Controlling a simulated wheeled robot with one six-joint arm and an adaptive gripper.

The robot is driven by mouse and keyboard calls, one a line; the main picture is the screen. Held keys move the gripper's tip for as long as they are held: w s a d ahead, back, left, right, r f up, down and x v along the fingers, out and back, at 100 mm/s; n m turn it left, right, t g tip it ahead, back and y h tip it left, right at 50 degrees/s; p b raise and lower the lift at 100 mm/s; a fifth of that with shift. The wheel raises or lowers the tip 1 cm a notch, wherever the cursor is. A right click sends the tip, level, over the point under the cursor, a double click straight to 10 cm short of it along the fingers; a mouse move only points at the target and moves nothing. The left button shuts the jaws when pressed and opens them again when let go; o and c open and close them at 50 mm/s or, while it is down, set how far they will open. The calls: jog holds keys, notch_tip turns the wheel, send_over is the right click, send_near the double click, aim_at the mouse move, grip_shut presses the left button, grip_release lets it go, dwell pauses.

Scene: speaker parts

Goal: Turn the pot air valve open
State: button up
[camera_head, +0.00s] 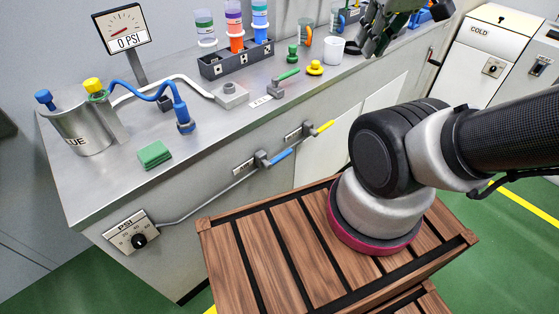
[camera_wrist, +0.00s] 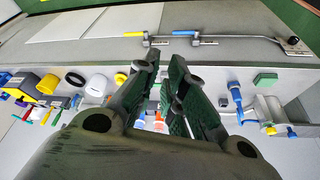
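A pipe along the counter's front carries a valve with a blue handle (camera_head: 280,155) and a valve with a yellow handle (camera_head: 323,128). Both handles lie roughly along the pipe. The valve labels are too small to read, so I cannot tell which is the pot air valve. In the wrist view, the yellow handle (camera_wrist: 134,35) and blue handle (camera_wrist: 184,33) appear beyond my fingertips. The metal glue pot (camera_head: 82,133) stands at the counter's left end. My gripper (camera_wrist: 163,72) is open and empty, with a gap between its dark fingers. In the head view it is above the counter's back right, apart from both valves.
A PSI regulator (camera_head: 131,232) sits at the pipe's left end, and a gauge (camera_head: 123,29) reads 0 PSI. A green-handled valve (camera_head: 284,81), a bottle rack (camera_head: 236,58) and a white cup (camera_head: 333,49) stand on the counter. A slatted wooden surface (camera_head: 290,262) lies before it.

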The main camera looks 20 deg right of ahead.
jog(key=o, duration=0.4)
jog(key=d+f+g, duration=0.1)
jog(key=f, duration=0.1)
jog(key=d+f+m+g, duration=0.1)
jog(key=f, duration=0.2)
jog(key=w+d+f+m+g, duration=0.1)
jog(key=f+g, duration=0.1)
jog(key=shift+d+f, duration=0.15)
jog(key=shift+d, duration=0.25)
jog(key=shift+c, duration=0.2)
jog(key=m+t+y, duration=0.4)
jog(key=t+y, duration=0.2)
jog(key=y, duration=0.9)
send_near(287, 155)
jog(key=r+x, duration=0.1)
jog(key=x, duration=0.8)
jog(key=f+x, duration=0.1)
jog(key=x, duration=0.1)
jog(key=shift+a, duration=0.1)
